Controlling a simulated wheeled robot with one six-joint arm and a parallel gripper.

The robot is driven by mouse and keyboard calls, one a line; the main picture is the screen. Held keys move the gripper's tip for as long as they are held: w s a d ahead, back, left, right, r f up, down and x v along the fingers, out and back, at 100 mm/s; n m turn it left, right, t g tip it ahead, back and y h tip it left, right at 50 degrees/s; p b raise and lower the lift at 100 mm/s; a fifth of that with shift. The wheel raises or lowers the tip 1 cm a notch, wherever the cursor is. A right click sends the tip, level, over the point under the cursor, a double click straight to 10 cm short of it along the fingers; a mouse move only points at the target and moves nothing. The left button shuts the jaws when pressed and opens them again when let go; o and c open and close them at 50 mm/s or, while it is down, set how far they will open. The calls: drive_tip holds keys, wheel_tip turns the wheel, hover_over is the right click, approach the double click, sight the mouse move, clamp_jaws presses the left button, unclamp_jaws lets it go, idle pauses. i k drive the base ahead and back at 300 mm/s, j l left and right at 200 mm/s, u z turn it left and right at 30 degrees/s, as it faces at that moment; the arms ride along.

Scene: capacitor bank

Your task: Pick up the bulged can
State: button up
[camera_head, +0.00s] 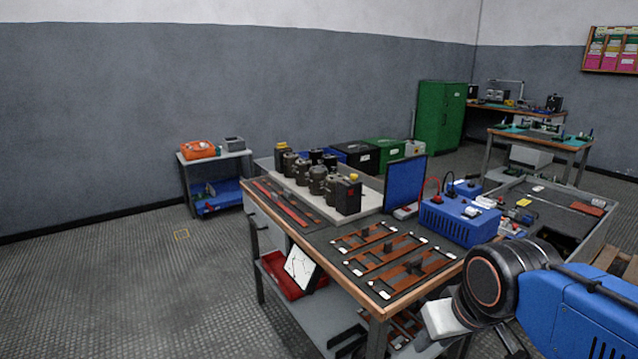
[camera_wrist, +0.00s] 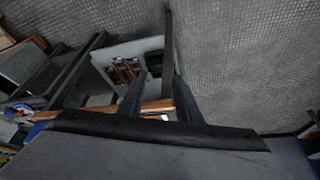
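Several dark grey cans stand in a close group on a pale tray (camera_head: 297,194) at the back of the workbench (camera_head: 338,239) in the head view. One stands near the front of the group (camera_head: 317,180). They are too small to tell which one is bulged. Black boxy blocks stand at both ends of the group. My gripper (camera_wrist: 159,82) shows in the wrist view as two dark fingers, spread apart with nothing between them. It points down past the bench edge (camera_wrist: 158,106), away from the cans. In the head view my wrist is at the lower right.
Copper-coloured bar assemblies (camera_head: 388,257) lie on the near bench top. A blue upright panel (camera_head: 404,185) and a blue instrument box (camera_head: 460,218) stand right of the cans. A lower shelf (camera_wrist: 103,52) juts out below.

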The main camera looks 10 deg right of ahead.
sight(318, 174)
drive_tip(key=i+j, duration=0.2)
drive_tip(key=j, duration=0.2)
drive_tip(key=i+j, duration=0.2)
drive_tip(key=j, duration=0.2)
drive_tip(key=i+j+u, duration=0.1)
drive_tip(key=j, duration=0.3)
drive_tip(key=i, duration=0.1)
